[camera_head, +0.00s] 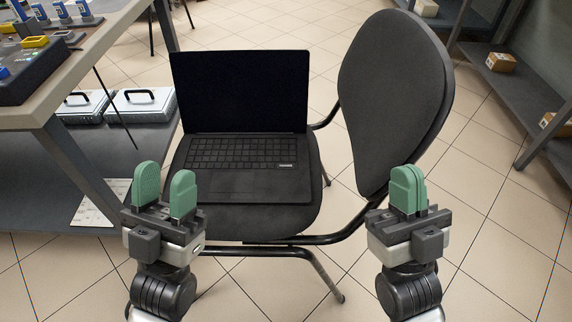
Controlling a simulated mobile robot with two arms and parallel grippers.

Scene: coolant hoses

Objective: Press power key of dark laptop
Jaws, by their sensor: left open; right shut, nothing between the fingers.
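The dark laptop (240,184) lies open on the seat of a dark chair, with its black screen (240,92) upright at the back and its keyboard (241,153) facing me. The screen shows no picture. A small light label sits near the right end of the keyboard; I cannot make out the power key. My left gripper (165,192) is open and empty, at the front left of the laptop and apart from it. My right gripper (408,190) is shut and empty, to the right of the laptop, in front of the chair's backrest.
The chair's tall backrest (392,100) stands to the right of the laptop. A workbench (85,62) with devices is at the left, with silver cases (142,104) on its lower shelf. Shelves with small boxes (501,60) stand at the right. Tiled floor is clear at the front right.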

